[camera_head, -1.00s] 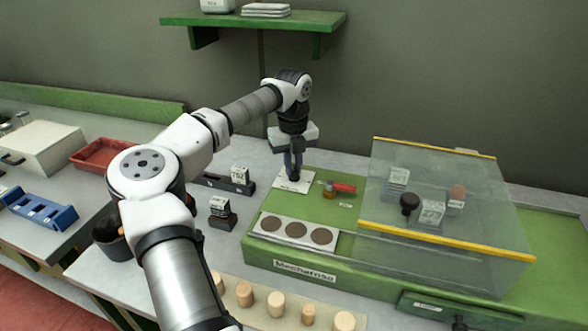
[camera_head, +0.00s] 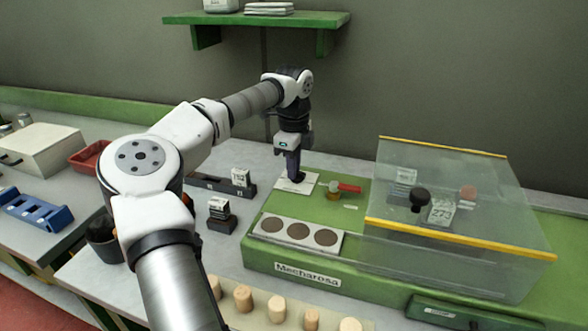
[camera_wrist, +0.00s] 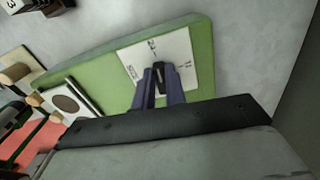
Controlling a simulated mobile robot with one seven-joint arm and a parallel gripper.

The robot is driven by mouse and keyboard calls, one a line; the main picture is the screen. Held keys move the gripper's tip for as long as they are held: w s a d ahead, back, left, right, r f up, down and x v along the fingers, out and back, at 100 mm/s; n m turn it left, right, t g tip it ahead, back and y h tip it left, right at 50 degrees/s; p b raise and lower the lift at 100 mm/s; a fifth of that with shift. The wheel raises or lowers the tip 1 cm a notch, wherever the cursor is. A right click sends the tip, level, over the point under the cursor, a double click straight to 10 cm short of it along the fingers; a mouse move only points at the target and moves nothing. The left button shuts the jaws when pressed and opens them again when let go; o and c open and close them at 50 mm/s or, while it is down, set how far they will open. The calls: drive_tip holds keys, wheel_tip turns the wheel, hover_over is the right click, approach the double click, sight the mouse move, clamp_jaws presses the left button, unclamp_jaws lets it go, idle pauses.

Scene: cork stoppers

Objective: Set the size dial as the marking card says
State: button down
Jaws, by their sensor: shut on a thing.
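The size dial has a white square plate (camera_head: 306,184) at the back left corner of the green machine. It also shows in the wrist view (camera_wrist: 180,48), with small dark marks near its edges that I cannot read. My gripper (camera_head: 293,178) points down over the plate, its fingers shut on the dial's dark knob (camera_wrist: 159,78). The fingers hide most of the knob, so its pointing direction is unclear. I cannot tell which is the marking card.
A red-handled lever (camera_head: 348,187) is right of the dial. A clear cover with yellow edges (camera_head: 450,239) stands over the machine's right part. A white panel with three dark discs (camera_head: 267,237) is in front. Several corks (camera_head: 276,308) stand along the front.

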drive_tip(key=shift+n, duration=0.6)
drive_tip(key=c, duration=1.4)
unclamp_jaws()
drive_tip(key=shift+c, duration=0.2)
drive_tip(key=shift+r, duration=0.1)
wheel_tip(320, 180, up, 14)
drive_tip(key=b, duration=0.1)
drive_tip(key=shift+f, duration=0.2)
